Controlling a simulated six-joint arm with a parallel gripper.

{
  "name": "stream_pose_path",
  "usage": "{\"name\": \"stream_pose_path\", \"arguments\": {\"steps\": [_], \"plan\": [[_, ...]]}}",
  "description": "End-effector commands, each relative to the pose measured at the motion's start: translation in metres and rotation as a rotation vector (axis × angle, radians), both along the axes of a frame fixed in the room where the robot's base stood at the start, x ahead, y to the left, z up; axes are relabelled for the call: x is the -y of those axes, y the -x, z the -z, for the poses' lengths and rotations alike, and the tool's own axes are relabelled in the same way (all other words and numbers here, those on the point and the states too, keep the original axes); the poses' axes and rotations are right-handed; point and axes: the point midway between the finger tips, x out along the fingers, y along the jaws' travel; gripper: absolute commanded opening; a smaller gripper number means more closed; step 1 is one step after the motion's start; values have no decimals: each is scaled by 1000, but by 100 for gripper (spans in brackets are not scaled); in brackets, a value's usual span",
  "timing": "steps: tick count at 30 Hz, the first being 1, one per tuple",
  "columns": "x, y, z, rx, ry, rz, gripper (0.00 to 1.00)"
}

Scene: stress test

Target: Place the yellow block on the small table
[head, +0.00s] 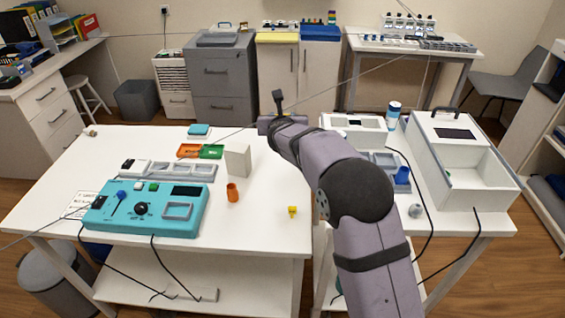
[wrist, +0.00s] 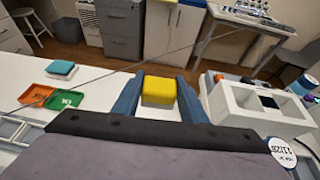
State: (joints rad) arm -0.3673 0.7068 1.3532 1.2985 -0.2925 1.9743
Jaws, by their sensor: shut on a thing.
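My gripper (wrist: 160,84) has two blue fingers, one on each side of the yellow block (wrist: 158,87), and is shut on it. The block has a bright yellow top and a paler lower face. In the head view the fingers and the held block are hidden by my arm, whose far end is over the back of the white work surface. A narrower white table (head: 477,219) stands to the right of a wider white table (head: 100,150). Another table (head: 364,46) stands at the back right. I cannot tell which one is the small table.
A white open box (head: 470,168) and a white frame (wrist: 250,108) crowd the right table.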

Motion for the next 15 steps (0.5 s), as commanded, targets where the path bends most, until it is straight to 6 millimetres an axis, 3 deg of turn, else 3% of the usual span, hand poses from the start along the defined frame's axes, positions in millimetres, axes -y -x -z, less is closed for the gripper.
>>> {"name": "stream_pose_path", "arguments": {"steps": [1, 6, 15], "plan": [[0, 0, 19, -3, 2, -1, 14], [0, 0, 58, -4, 3, 0, 14], [0, 0, 106, -2, 1, 1, 14]]}}
